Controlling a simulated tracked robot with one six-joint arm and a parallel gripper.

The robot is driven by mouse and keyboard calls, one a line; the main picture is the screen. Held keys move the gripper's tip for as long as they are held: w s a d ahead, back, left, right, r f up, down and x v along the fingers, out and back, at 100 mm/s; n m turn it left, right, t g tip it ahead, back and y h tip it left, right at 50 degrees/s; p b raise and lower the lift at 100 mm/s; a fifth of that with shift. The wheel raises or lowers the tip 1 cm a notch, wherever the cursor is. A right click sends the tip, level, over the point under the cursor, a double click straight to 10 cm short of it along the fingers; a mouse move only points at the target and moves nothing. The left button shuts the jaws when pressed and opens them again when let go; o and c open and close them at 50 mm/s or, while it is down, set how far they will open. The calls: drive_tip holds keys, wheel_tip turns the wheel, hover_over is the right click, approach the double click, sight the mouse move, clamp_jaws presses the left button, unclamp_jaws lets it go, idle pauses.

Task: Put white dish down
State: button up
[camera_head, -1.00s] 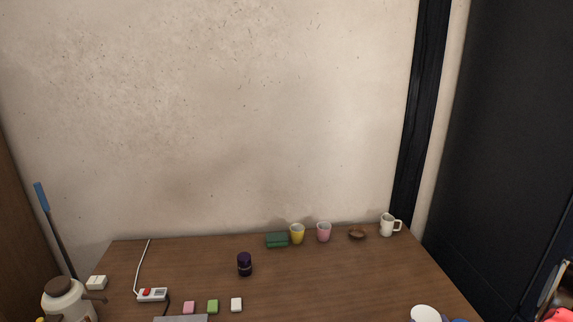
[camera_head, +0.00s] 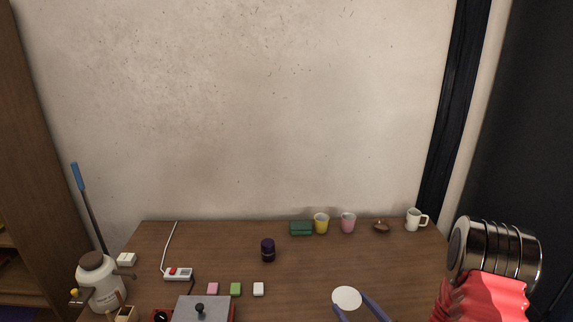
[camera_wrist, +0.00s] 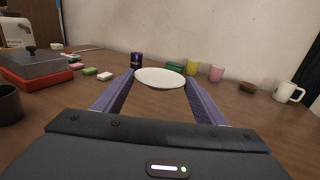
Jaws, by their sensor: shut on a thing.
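The white dish (camera_wrist: 160,78) is a shallow round plate between the two purple fingers of my gripper (camera_wrist: 158,88) in the wrist view. My gripper is shut on it, and the dish is roughly level. The wooden table (camera_head: 300,272) is beneath. I cannot tell whether the dish touches the table or is held above it.
Along the back stand a green box (camera_head: 301,228), yellow cup (camera_head: 321,223), pink cup (camera_head: 348,223), small brown bowl (camera_head: 381,227) and white mug (camera_head: 415,219). A dark purple jar (camera_head: 267,250) stands mid-table. A grey-lidded red appliance (camera_wrist: 36,66) is left.

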sight(344, 308)
drive_tip(key=shift+a+n+g+y, duration=0.35)
drive_tip(key=shift+a+y, duration=0.25)
drive_tip(key=shift+a, duration=0.95)
drive_tip(key=s+d+m+t+h, duration=0.1)
drive_tip(key=s+d+m+h, duration=0.2)
drive_tip(key=d, duration=1.3)
drive_tip(key=s+d+m+t+h, duration=0.1)
drive_tip(key=s+d+m+h, duration=0.2)
drive_tip(key=d, duration=1.2)
drive_tip(key=s+f+h, duration=0.1)
drive_tip(key=s+h, duration=0.1)
drive_tip(key=h, duration=0.1)
drive_tip(key=shift+d, duration=0.35)
drive_tip(key=shift+s, duration=0.1)
drive_tip(key=shift+f, duration=2.85)
